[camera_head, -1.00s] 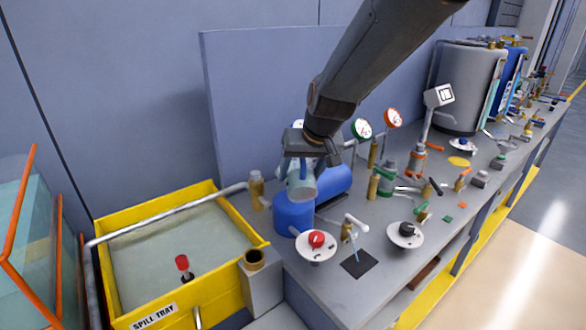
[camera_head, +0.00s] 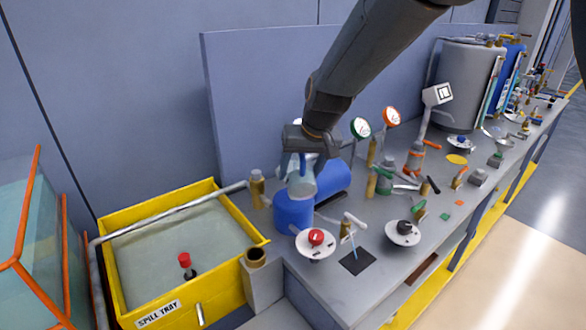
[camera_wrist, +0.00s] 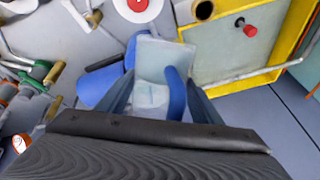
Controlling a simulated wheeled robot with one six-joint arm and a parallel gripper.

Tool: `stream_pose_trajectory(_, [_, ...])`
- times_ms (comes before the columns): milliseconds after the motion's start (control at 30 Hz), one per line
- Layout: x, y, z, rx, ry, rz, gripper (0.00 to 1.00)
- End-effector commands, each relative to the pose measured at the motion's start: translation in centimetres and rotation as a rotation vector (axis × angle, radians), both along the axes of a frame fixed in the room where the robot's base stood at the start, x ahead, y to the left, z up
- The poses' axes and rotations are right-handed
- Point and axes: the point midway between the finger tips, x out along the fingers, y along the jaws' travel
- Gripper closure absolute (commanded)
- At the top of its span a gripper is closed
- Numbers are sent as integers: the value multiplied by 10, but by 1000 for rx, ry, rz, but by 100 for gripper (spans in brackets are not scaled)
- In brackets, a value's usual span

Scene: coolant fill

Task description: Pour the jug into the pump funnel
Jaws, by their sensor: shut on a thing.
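The jug (camera_head: 301,184) is translucent pale blue-white with a blue handle. My gripper (camera_head: 299,156) is shut on it from above. The jug hangs over or in front of the blue pump's upright round body (camera_head: 293,213); I cannot tell whether they touch. In the wrist view the jug (camera_wrist: 152,72) lies between my fingers, its blue handle (camera_wrist: 177,95) on the right. The pump's blue motor (camera_wrist: 98,86) shows left of it there. No funnel can be made out; the jug and gripper cover the space above the pump. No stream of liquid is visible.
The yellow spill tray (camera_head: 119,292) stands left of the pump, with a pipe (camera_head: 165,214) across it. A red-knobbed white disc (camera_head: 316,241) and small valves stand in front. Two gauges (camera_head: 360,128) rise behind on the right. The grey tank (camera_head: 465,80) stands farther back.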

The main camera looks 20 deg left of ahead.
Motion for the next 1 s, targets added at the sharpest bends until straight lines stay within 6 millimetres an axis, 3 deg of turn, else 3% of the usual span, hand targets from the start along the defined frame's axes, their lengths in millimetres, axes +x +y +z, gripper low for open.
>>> stream_pose_trajectory(767, [1, 0, 3, -12, 19, 0, 78])
stream_pose_trajectory(1000, [-1, -2, -15, 55, -85, 0, 78])
